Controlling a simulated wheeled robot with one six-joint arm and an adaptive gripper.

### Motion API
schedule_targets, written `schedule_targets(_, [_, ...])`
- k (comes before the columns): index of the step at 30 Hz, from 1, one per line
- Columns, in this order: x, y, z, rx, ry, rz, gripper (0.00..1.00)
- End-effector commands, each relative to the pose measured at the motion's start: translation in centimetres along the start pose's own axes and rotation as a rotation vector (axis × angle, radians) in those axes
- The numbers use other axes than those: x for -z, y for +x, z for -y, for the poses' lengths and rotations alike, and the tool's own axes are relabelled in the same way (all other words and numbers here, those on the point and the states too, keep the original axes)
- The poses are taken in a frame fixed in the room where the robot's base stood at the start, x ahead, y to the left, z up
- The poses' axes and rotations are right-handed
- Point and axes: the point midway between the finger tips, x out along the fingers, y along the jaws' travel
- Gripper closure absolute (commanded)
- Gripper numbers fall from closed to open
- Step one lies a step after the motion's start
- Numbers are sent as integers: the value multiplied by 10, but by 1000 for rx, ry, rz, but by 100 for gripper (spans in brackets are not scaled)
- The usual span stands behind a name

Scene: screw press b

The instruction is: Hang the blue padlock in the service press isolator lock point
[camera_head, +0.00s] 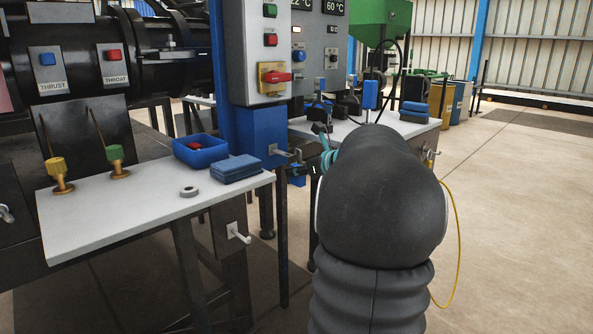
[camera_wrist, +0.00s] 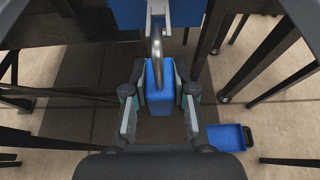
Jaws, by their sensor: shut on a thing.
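My gripper (camera_wrist: 158,90) is shut on the blue padlock (camera_wrist: 158,98), with one finger on each side of its body. The padlock's grey shackle (camera_wrist: 156,45) points toward the top of the wrist view, at a pale grey bracket (camera_wrist: 158,7) on a blue post. The shackle's end overlaps the bracket in the picture; I cannot tell whether it passes through it. In the head view a grey bracket (camera_head: 283,152) sticks out of the blue post, below the red and yellow isolator switch (camera_head: 274,78). My arm hides much of the gripper there, and the padlock is not clear.
A white table (camera_head: 130,215) at left carries a blue tray (camera_head: 196,160), blue cloths (camera_head: 236,167), a grey ring (camera_head: 188,191) and brass fittings. A white hook (camera_head: 238,233) sticks out below its edge. A blue bin (camera_wrist: 228,138) shows at right in the wrist view. Floor at right is clear.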

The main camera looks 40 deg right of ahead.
Motion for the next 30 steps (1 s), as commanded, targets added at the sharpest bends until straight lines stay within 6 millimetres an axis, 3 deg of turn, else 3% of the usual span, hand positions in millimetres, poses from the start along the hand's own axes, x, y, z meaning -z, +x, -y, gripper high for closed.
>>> schedule_targets(8, [0, -2, 0, 1, 0, 0, 100])
schedule_targets(22, [11, -28, 0, 2, 0, 0, 100])
schedule_targets(30, [12, -31, 0, 0, 0, 0, 100])
